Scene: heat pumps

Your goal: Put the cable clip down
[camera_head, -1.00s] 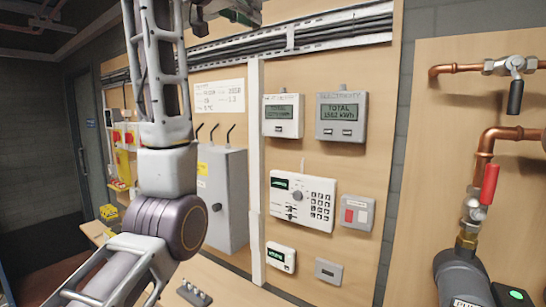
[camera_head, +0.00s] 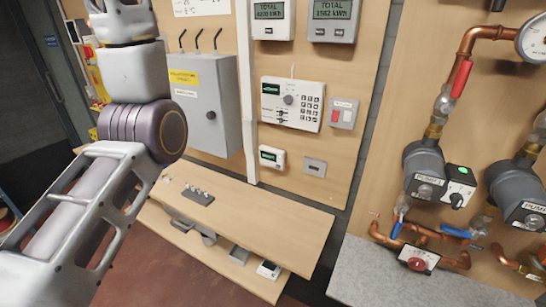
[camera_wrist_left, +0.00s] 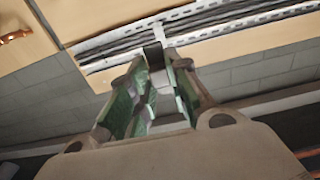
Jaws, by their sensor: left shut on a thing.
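In the left wrist view my left gripper (camera_wrist_left: 160,85) points up toward the cable tray (camera_wrist_left: 200,35) with its dark cables. Its two greenish fingers are close together on a small dark piece, the cable clip (camera_wrist_left: 153,55), at their tips. The clip looks near or in front of the tray; I cannot tell whether it touches it. In the head view only my left arm shows, at the left; the gripper and clip are out of that picture. My right gripper is in neither view.
A wooden bench (camera_head: 265,215) below the panel has a dark block with knobs (camera_head: 197,194) on it; its right part is bare. A lower shelf holds small devices (camera_head: 268,269). A grey cabinet (camera_head: 205,105) stands behind my arm. Pumps (camera_head: 425,170) and copper pipes are at right.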

